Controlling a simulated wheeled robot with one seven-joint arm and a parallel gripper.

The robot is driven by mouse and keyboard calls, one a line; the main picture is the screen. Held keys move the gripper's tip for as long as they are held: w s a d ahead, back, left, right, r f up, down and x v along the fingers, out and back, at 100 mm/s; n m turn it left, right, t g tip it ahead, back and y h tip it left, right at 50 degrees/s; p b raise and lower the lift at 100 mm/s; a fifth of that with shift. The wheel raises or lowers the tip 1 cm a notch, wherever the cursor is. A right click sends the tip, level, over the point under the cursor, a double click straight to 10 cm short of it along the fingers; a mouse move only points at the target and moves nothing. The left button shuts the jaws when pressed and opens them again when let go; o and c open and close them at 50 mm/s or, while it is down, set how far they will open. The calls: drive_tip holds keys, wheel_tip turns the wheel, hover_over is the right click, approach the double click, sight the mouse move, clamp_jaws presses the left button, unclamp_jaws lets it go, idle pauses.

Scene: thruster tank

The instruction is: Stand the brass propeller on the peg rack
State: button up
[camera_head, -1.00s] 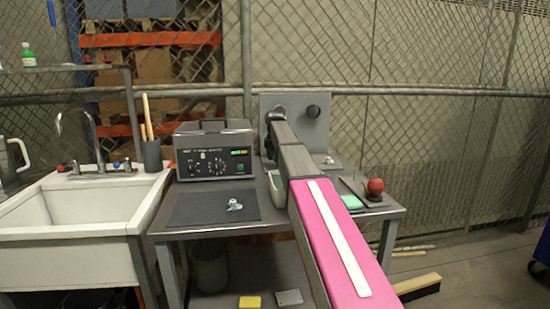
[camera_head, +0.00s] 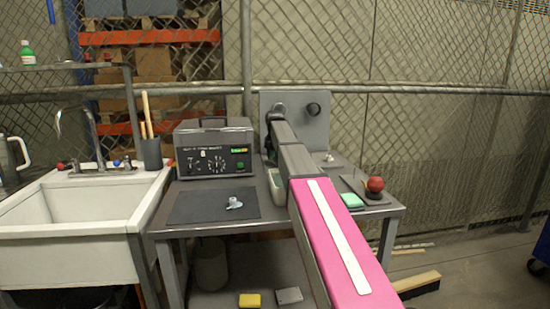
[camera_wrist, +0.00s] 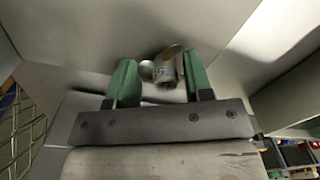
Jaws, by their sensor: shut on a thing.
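My gripper (camera_wrist: 158,66) shows in the wrist view with its two green fingers around a small dull metal propeller (camera_wrist: 166,68), and is shut on it. The propeller is small and partly shaded, so its brass colour is hard to confirm. A smooth grey surface lies behind it. In the head view my arm hides the gripper and the held propeller.
A silvery propeller-like part (camera_head: 234,203) lies on a dark mat (camera_head: 195,210) in front of a grey control box (camera_head: 213,148). A sink (camera_head: 85,215) stands left.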

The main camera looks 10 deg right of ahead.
drive_tip(key=shift+f, duration=0.45)
idle(0.4)
drive_tip(key=o, duration=1)
drive_tip(key=shift+r, duration=0.15)
drive_tip(key=shift+r, duration=3.9)
